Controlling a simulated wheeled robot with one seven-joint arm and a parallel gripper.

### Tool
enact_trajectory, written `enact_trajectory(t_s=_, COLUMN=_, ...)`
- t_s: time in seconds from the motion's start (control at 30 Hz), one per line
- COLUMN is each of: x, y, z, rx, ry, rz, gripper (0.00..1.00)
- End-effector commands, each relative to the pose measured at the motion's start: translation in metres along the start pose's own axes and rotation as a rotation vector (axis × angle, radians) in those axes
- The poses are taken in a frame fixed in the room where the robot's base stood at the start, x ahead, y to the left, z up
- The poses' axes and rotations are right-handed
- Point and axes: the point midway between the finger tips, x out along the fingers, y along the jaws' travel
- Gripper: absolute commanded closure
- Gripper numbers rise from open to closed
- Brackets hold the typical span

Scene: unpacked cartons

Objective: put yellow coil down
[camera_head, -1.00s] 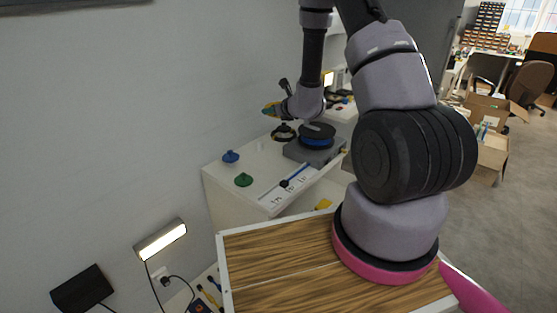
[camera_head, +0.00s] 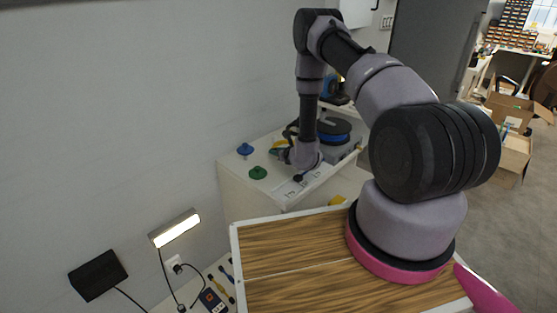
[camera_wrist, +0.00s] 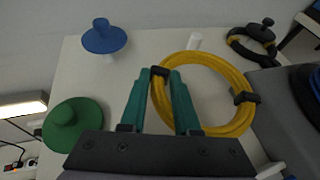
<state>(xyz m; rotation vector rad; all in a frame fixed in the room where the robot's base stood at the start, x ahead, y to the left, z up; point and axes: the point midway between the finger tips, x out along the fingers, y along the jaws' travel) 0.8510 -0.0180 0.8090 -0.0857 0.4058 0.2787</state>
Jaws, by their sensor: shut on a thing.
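The yellow coil (camera_wrist: 242,77) is a ring of looped cable with black ties, seen in the wrist view over the white cabinet top (camera_wrist: 85,78). My gripper (camera_wrist: 160,74) has teal fingers and is shut on the left side of the coil, at a black tie. I cannot tell whether the coil touches the surface. In the head view my gripper (camera_head: 285,153) hangs low over the cabinet top (camera_head: 235,178), and the coil is mostly hidden behind the arm there.
A blue knob-shaped piece (camera_wrist: 104,38) and a green one (camera_wrist: 72,124) stand left of my gripper. A dark coil (camera_wrist: 252,45) lies behind, on the right. A grey box (camera_wrist: 280,100) with a blue and black spool (camera_head: 328,133) stands at the right. Cabinet top is clear between the blue and green pieces.

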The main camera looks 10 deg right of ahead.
Motion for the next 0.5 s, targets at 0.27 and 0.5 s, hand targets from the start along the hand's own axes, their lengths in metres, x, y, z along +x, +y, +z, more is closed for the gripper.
enact_trajectory(t_s=0.27, x=0.014, y=0.001, z=-0.033, rx=0.000, ry=0.001, rz=0.001, gripper=1.00)
enact_trajectory(t_s=0.5, x=0.017, y=0.001, z=-0.038, rx=0.000, ry=-0.001, rz=0.000, gripper=1.00)
